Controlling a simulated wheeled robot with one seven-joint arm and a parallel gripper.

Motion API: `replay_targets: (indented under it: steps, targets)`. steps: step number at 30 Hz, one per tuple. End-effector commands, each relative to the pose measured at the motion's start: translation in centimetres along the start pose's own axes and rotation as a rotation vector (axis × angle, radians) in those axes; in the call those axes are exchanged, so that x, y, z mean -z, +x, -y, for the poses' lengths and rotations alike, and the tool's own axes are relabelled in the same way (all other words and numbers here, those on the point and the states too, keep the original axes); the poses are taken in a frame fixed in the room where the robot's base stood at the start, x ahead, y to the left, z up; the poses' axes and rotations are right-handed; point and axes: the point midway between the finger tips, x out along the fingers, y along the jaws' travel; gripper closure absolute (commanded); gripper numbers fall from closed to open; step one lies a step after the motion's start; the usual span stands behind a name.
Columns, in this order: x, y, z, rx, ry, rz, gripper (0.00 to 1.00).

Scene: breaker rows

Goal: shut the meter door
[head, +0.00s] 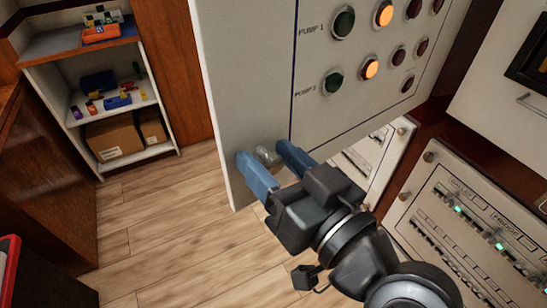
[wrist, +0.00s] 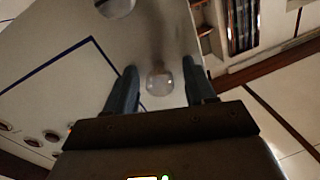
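A pale grey panel (head: 238,80), which looks like the meter door, juts out from the cabinets in the head view. It carries a dark outline, lamps and the labels PUMP 1 and PUMP 2. I cannot make out a meter label on it. A clear, shiny knob (head: 266,155) sits near its lower edge. My gripper (head: 262,154) is open, with one blue finger on each side of the knob. In the wrist view the knob (wrist: 159,83) is between the fingers (wrist: 162,88), with gaps visible on both sides. The panel (wrist: 70,75) fills much of that view.
White cabinet panels with switches (head: 470,235) stand at the right. An open shelf (head: 125,115) with small items and cardboard boxes is at the back left. Wood floor (head: 165,235) lies clear left of the panel. A red-edged object (head: 10,265) shows at the lower left.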

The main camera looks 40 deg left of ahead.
Motion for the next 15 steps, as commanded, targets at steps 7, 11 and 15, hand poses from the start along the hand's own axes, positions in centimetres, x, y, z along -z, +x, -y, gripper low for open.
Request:
replay_targets:
  steps: [7, 11, 15]
  targets:
    - [0.0, -0.03, -0.01, 0.0, 0.0, 0.0, 0.68]
    - [0.0, -0.04, -0.01, 0.0, 0.0, 0.0, 0.81]
    - [0.0, -0.04, -0.02, 0.0, 0.0, 0.0, 0.94]
